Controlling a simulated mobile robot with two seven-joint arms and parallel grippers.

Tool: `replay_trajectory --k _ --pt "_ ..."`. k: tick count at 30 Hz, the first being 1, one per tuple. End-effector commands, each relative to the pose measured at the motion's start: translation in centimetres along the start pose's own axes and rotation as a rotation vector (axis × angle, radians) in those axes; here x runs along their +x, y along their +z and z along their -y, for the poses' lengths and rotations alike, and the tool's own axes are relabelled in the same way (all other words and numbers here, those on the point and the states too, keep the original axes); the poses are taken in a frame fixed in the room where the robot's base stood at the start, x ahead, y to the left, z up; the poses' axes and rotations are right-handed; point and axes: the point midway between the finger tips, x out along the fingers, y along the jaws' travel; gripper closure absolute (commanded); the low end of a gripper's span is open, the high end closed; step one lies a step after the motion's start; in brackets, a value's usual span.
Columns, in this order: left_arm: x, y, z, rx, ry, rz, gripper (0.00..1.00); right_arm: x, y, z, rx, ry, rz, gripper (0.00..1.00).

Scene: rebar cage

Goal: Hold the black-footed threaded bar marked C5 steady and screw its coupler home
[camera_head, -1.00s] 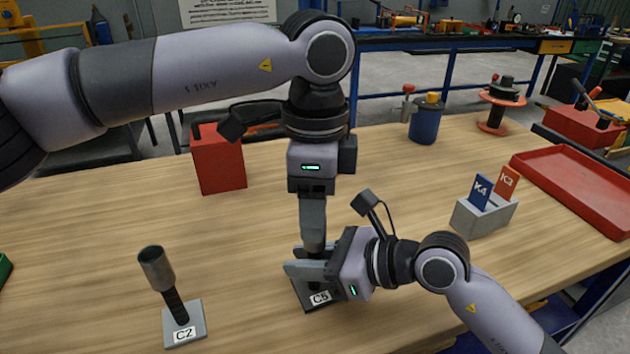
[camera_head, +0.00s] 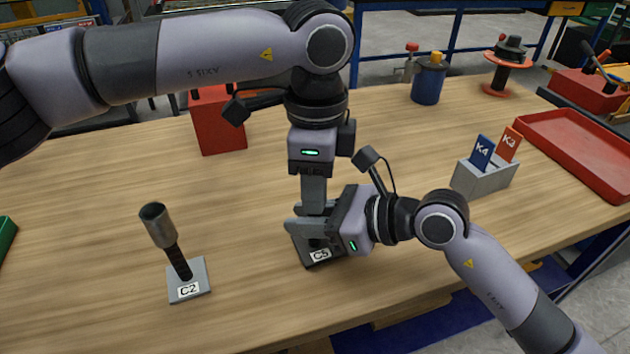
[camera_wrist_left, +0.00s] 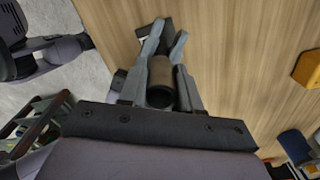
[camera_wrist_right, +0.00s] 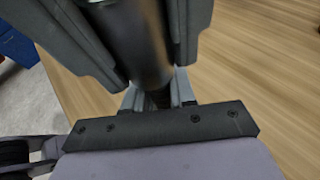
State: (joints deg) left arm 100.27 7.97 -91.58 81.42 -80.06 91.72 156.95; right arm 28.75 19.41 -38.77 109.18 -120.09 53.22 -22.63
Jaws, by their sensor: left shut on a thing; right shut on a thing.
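The threaded bar marked C5 stands upright on its black foot (camera_head: 322,258), mostly hidden by my grippers in the head view. My left gripper (camera_head: 313,205) points down from above and is shut on the coupler, a grey-brown cylinder (camera_wrist_left: 160,76) between its fingers in the left wrist view. My right gripper (camera_head: 300,223) reaches in from the right, lower down, and is shut on the bar. In the right wrist view the dark coupler (camera_wrist_right: 135,40) hangs above, between the left gripper's large grey fingers, and a bit of the threaded bar (camera_wrist_right: 161,98) shows below. The thread inside the coupler is hidden.
Another bar with a coupler on top, marked C2 (camera_head: 177,262), leans slightly on a grey foot to the left. A red box (camera_head: 220,125) stands behind. A grey holder (camera_head: 480,182) with K4 and K3 cards and a red tray (camera_head: 580,150) are at right.

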Motion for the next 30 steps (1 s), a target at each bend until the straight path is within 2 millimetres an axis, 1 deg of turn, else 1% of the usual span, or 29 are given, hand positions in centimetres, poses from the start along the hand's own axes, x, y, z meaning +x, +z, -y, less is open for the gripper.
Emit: replay_trajectory --k 2,12,15,18,21,29,30 --pt "-0.02 0.02 0.03 0.072 0.000 0.000 1.00 -0.07 0.29 0.00 -0.004 -0.001 0.007 1.00" --pt "0.00 0.03 0.04 0.608 0.000 0.000 1.00 -0.06 0.27 -0.01 -0.003 0.000 0.006 1.00" --pt "0.01 0.03 0.05 0.734 0.000 0.000 1.00 -0.06 0.27 -0.01 -0.003 0.000 0.006 1.00" --pt "0.01 0.03 0.06 0.816 0.000 0.000 1.00 -0.06 0.26 -0.01 -0.003 0.000 0.006 1.00" --pt "0.00 0.03 0.06 0.852 -0.001 0.001 1.00 -0.06 0.26 -0.01 -0.003 0.000 0.006 1.00" --pt "-0.01 0.03 0.07 0.857 -0.001 0.001 1.00 -0.06 0.26 -0.01 -0.003 0.000 0.006 1.00" --pt "-0.01 0.03 0.07 0.856 -0.001 0.001 0.64 -0.06 0.25 -0.01 -0.003 0.000 0.006 1.00"
